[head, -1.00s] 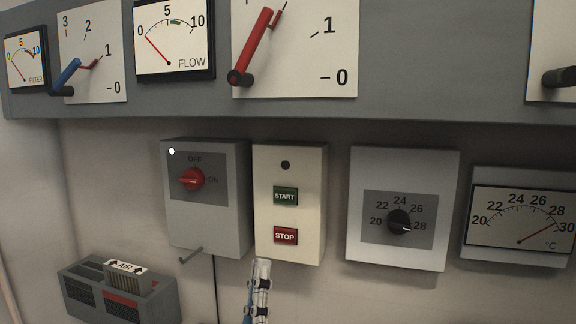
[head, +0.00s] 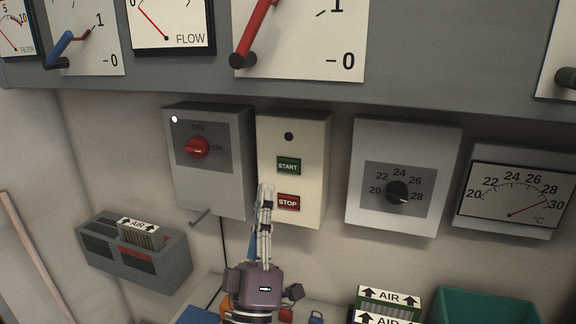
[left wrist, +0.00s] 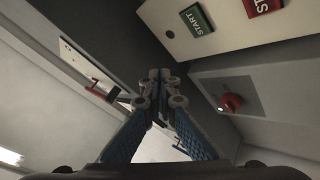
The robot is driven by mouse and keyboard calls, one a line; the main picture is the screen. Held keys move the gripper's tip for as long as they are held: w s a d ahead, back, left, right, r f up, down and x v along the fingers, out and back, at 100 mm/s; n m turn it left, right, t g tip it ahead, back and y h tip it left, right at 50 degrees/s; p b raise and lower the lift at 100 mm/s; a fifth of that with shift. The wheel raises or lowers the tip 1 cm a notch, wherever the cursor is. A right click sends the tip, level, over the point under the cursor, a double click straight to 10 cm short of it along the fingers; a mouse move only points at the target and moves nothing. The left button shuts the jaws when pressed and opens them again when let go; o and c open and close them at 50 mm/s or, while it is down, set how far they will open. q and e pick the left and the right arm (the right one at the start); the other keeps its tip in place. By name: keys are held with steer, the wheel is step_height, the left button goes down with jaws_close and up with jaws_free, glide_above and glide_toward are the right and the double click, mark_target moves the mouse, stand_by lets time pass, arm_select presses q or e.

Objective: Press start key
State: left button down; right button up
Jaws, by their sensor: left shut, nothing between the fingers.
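The green START key (head: 288,166) is on a cream control box (head: 305,124) on the wall, above the red STOP key (head: 288,202). My left gripper (head: 266,190) is shut and empty, pointing up. In the head view its tips overlap the lower left of the cream box, below and left of START and beside STOP. In the left wrist view the START key (left wrist: 197,19) and STOP key (left wrist: 262,5) show at the top, beyond and right of the shut fingertips (left wrist: 160,78). The tips appear apart from the START key. My right gripper is not in view.
A grey switch box (head: 233,190) with a red knob (head: 197,147) at ON is left of the cream box. A thermostat box (head: 400,140) is to the right. A gauge panel (head: 420,60) overhangs above. A green bin (head: 485,308) and air filters (head: 388,300) lie below.

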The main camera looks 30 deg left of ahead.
arm_select(q)
steer(key=shift+w+a, duration=0.35)
steer(key=shift+w, duration=1.1)
steer(key=shift+w+a, duration=0.35)
steer(key=shift+w, duration=1.05)
steer(key=shift+w+a, duration=0.35)
steer(key=shift+w, duration=1.1)
steer(key=shift+w, duration=0.15)
steer(key=shift+w+a, duration=0.1)
steer(key=shift+w, duration=0.15)
steer(key=shift+w+a+b, duration=0.1)
steer(key=shift+w+b, duration=0.25)
steer(key=shift+w, duration=0.05)
steer(key=shift+s, duration=0.15)
steer(key=shift+s+d, duration=0.25)
steer(key=shift+s, duration=0.4)
steer(key=s, duration=0.2)
steer(key=s+d+p, duration=0.1)
steer(key=s, duration=0.2)
steer(key=shift+d, duration=0.1)
